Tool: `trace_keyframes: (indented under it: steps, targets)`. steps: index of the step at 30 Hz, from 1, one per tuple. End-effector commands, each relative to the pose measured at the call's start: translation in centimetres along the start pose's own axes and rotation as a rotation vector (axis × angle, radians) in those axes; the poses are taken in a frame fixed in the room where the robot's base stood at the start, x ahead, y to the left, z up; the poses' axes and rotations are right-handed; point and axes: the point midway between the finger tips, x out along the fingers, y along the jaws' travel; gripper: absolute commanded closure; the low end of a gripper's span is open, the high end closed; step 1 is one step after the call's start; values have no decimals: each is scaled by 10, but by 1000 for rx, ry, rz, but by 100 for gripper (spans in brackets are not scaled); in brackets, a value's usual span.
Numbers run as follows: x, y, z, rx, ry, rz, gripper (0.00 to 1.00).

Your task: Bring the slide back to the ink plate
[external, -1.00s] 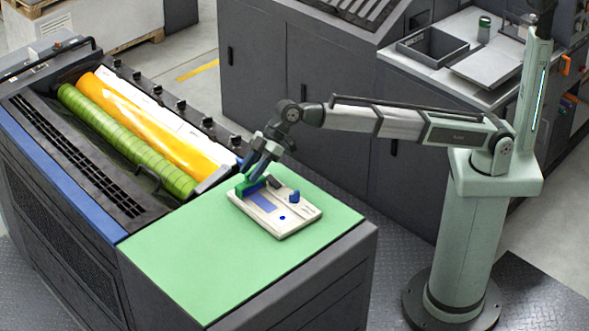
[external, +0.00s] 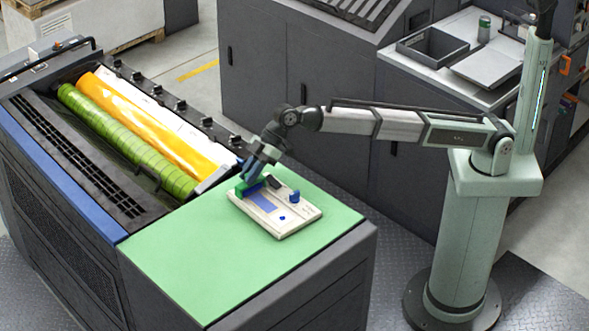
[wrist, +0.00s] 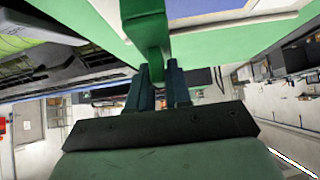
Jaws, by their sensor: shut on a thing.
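The ink plate (external: 292,224) is a pale flat board lying on the green table top, with a blue strip along its middle. The green slide (external: 244,188) is at the plate's far left end, by the end of the blue strip. My gripper (external: 252,177) is above that end, tilted, and shut on the slide's upright part. In the wrist view my two dark blue fingers (wrist: 159,78) close around the slide (wrist: 150,32). A corner of the ink plate (wrist: 205,8) shows behind it. I cannot tell whether the slide touches the plate.
A dark block (external: 275,183) and a blue knob (external: 295,196) stand on the plate. The press with its green roller (external: 125,140) and orange roller (external: 150,115) lies just left of my gripper. The front of the green table top (external: 195,270) is clear.

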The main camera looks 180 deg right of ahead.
Motion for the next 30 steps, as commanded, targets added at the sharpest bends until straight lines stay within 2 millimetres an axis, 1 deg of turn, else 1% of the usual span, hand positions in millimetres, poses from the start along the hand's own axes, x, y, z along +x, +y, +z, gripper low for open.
trace_keyframes:
  steps: [11, 14, 16, 20, 27, 30]
  targets:
    - [0, 0, 0, 0, 0, 0, 100]
    - [0, -5, 0, -1, 0, 0, 100]
    - [0, -13, 0, -3, 0, -1, 100]
    - [-1, -37, 1, -3, 1, -3, 100]
    - [-1, -102, 1, -3, 2, -4, 100]
    - [-1, -126, 0, -3, 2, -3, 100]
